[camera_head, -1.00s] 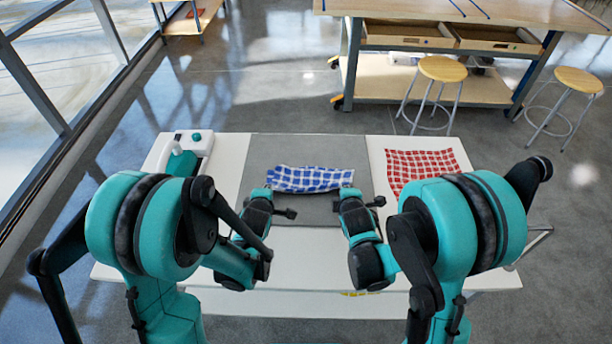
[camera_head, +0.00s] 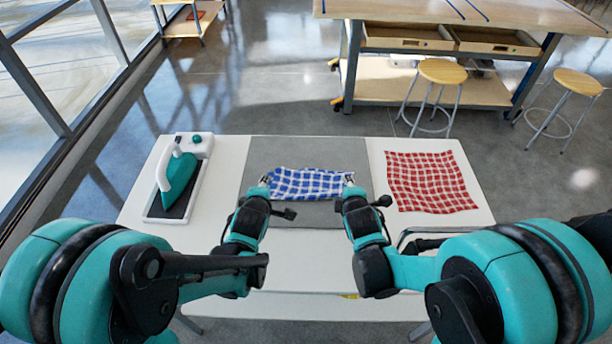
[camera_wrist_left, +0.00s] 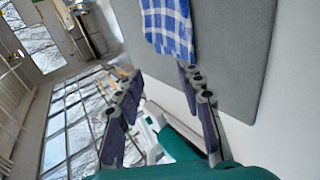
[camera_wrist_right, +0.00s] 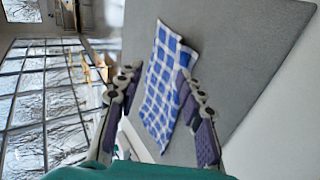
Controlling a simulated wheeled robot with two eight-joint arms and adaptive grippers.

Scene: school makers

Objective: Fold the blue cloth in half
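The blue and white checked cloth (camera_head: 305,184) lies on the grey mat (camera_head: 310,150) in the middle of the table, as a wide, short strip with uneven edges. In the right wrist view the cloth (camera_wrist_right: 160,90) shows a raised or overlapping edge on its right side; I cannot tell how its layers lie. My left gripper (camera_head: 265,181) is at the cloth's left end, its fingers apart in the left wrist view (camera_wrist_left: 160,78). My right gripper (camera_head: 348,181) is at the right end, its fingers also apart (camera_wrist_right: 160,78). No cloth is visibly pinched.
A teal iron (camera_head: 177,183) rests on its stand (camera_head: 154,212) at the table's left. A red checked cloth (camera_head: 430,182) lies flat at the right. The white table (camera_head: 310,260) is clear in front of the mat. Stools (camera_head: 442,72) and a workbench stand beyond.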

